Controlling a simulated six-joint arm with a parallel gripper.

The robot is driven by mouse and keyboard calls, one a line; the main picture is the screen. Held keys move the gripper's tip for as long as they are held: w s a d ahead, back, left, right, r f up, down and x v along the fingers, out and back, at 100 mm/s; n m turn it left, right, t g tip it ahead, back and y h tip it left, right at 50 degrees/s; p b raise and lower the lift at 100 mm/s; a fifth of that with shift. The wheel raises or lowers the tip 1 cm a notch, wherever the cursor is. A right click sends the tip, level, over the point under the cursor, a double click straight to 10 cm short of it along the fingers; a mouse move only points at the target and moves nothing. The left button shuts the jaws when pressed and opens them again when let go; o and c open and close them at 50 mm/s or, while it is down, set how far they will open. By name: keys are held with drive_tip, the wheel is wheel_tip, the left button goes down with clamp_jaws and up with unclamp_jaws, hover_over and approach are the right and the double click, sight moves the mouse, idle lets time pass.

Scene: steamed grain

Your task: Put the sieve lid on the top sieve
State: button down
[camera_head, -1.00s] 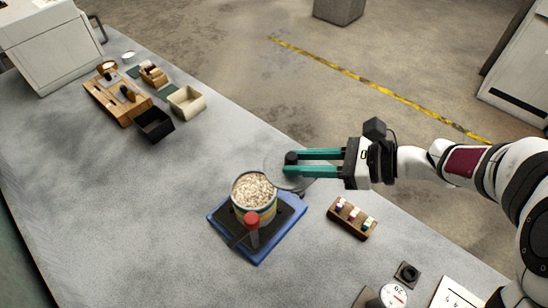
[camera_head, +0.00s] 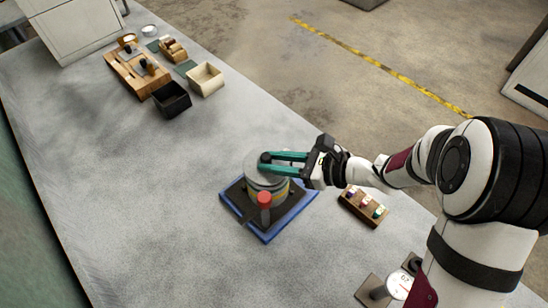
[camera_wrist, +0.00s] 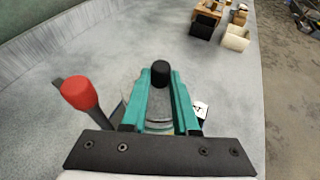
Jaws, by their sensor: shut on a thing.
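The sieve lid (camera_head: 252,163) is a grey disc with a black knob, and it also shows in the wrist view (camera_wrist: 130,95). My gripper (camera_head: 268,163) has teal fingers shut on the lid's black knob; the fingers show in the wrist view (camera_wrist: 160,85) on both sides of the knob. The lid is over the top sieve (camera_head: 268,185), a round metal stack with a yellow band. The lid covers the grain in the sieve. I cannot tell whether the lid touches the rim.
The stack stands on a blue and black base (camera_head: 250,222). A red-topped post (camera_head: 264,200) rises at its near side, also in the wrist view (camera_wrist: 78,92). A wooden rack of vials (camera_head: 363,206) is to the right. Bins and wooden trays (camera_head: 130,72) stand far left.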

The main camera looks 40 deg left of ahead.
drive_tip(key=shift+f, duration=0.35)
drive_tip(key=c, duration=0.7)
unclamp_jaws()
drive_tip(key=shift+r, duration=0.1)
